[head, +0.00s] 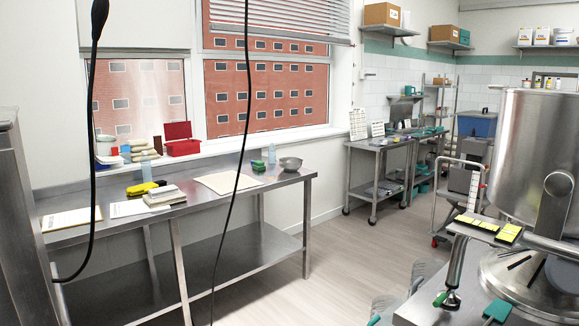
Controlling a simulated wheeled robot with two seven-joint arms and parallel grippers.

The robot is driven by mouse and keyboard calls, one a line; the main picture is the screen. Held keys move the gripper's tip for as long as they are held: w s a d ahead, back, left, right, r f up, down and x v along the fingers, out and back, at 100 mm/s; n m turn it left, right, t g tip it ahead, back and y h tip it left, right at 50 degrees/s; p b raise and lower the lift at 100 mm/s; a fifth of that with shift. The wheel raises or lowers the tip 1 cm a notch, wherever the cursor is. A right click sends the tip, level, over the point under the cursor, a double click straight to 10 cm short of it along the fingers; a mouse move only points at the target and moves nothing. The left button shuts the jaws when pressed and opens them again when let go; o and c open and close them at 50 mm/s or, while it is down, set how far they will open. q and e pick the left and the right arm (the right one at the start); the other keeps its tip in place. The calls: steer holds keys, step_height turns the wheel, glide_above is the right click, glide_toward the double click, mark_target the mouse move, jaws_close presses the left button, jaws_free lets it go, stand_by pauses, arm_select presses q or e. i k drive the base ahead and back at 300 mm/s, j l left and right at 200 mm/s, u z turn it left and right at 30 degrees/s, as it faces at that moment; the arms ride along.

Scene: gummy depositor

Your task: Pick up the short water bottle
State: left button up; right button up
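Two small, pale-blue translucent upright items that look like bottles stand on the long steel table (256,246) by the window. One (147,171) stands near the back edge at the left, behind a yellow and dark item. The other (272,155) stands farther right, between a small green object and a grey bowl. Neither of my grippers can be made out in the head view.
The table also holds stacked books (164,196), papers (66,219), a flat beige board (227,183) and the bowl (290,163). Black cables (91,130) hang in front. A large steel machine (525,140) stands at right. Open floor (335,255) lies between.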

mark_target(271, 150)
steer(key=i, duration=0.75)
steer(key=i+u, duration=0.3)
steer(key=i, duration=1.95)
steer(key=i+l+z, duration=0.1)
steer(key=i+z, duration=0.6)
steer(key=i+j+z, duration=0.2)
steer(key=i+z, duration=0.2)
steer(key=i+l+z, duration=0.15)
steer(key=i, duration=0.35)
steer(key=i+z, duration=0.1)
steer(key=i, duration=0.4)
steer(key=i+l+u, duration=1.1)
steer(key=l+u, duration=0.3)
steer(key=i+l+u, duration=0.25)
steer(key=l, duration=0.45)
steer(key=l+u, duration=0.3)
steer(key=l, duration=0.4)
steer(key=k, duration=0.05)
